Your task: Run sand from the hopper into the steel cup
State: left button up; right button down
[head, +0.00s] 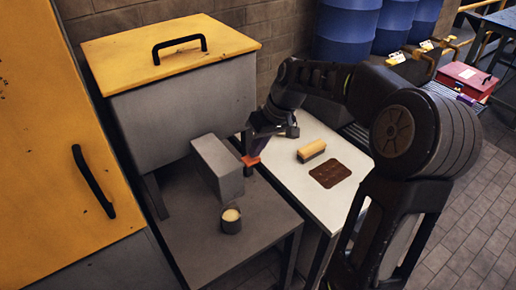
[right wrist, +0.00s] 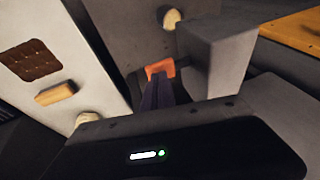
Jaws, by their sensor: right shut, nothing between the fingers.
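The hopper (head: 185,108) is a big grey bin with a yellow lid, at the left in the head view. A grey box-like block (head: 220,168), also in the right wrist view (right wrist: 216,55), stands below it. An orange tab (head: 251,161) sticks out from the block's right side. The steel cup (head: 231,225) stands upright on the grey bench in front of the block, with pale sand-coloured stuff showing inside; its pale top shows in the right wrist view (right wrist: 171,18). My right gripper (head: 250,155) is shut and empty, its tips at the orange tab (right wrist: 160,67); contact is unclear.
A white table (head: 292,182) to the right holds a yellow-topped brush (head: 311,150) and a brown slab (head: 330,174). A yellow cabinet (head: 60,170) closes off the left. Blue drums (head: 345,32) and a red box (head: 466,80) stand behind. The bench front is clear around the cup.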

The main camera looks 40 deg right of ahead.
jog(key=r+p, duration=0.2)
jog(key=r, duration=0.2)
jog(key=shift+d, duration=0.2)
jog(key=shift+s+d+r+b, duration=0.35)
jog(key=shift+s+r+b, duration=0.05)
jog(key=shift+b, duration=0.3)
pick_arm(q)
jog(key=shift+s+d+r+b, duration=0.25)
jog(key=shift+s+d+b, duration=0.05)
jog(key=shift+d+b, duration=0.1)
pick_arm(e)
jog(key=a+v, duration=0.1)
jog(key=v, duration=0.6)
jog(key=shift+a+r, duration=0.2)
jog(key=shift+r, duration=0.35)
jog(key=shift+s, duration=0.1)
